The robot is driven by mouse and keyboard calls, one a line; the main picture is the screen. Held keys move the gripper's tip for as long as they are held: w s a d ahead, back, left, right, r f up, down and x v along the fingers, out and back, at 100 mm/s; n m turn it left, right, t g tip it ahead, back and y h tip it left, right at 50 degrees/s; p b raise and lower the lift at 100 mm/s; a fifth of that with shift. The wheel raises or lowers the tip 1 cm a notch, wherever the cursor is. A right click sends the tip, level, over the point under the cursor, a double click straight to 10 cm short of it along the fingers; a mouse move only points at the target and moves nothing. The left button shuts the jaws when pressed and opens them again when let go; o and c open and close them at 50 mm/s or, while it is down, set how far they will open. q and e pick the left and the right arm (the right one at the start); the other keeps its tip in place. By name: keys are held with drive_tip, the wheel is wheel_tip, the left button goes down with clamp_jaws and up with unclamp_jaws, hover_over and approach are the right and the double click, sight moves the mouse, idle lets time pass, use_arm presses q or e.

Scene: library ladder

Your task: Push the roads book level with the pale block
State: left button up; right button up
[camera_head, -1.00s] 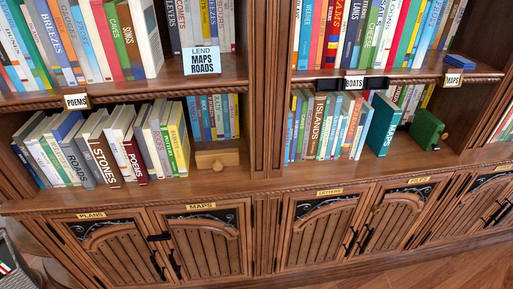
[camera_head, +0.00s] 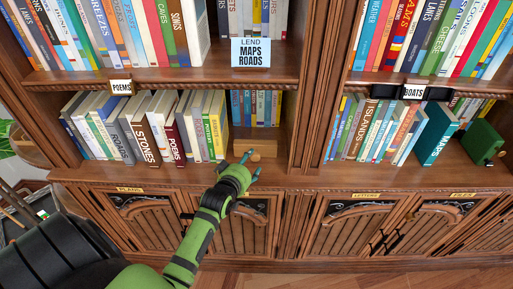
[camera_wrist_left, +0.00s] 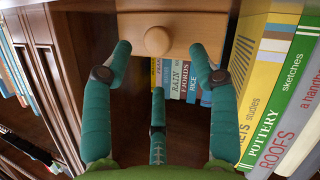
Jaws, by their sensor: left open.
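A pale wooden block (camera_head: 264,148) with a round knob sits right of that row on the same shelf. It also shows in the left wrist view (camera_wrist_left: 185,22), with the knob (camera_wrist_left: 158,41) facing the camera. My left gripper (camera_head: 251,164) is open and empty in front of the block. In the left wrist view, its fingers (camera_wrist_left: 159,60) are spread either side of the knob, which appears free. My right gripper is not in view.
Yellow and green books (camera_wrist_left: 275,90) stand close beside the left fingers. Small books (camera_head: 256,108) stand behind the block. A LEND MAPS ROADS sign (camera_head: 251,53) hangs on the shelf above. A teal MAPS book (camera_head: 434,134) and green block (camera_head: 482,141) are at right.

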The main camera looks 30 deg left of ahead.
sight(254, 158)
use_arm(q)
drive_tip(key=shift+p+x, duration=0.3)
drive_tip(key=shift+x, duration=1.95)
drive_tip(key=shift+s+d+f, duration=0.1)
drive_tip(key=shift+d+f, duration=0.05)
clamp_jaws()
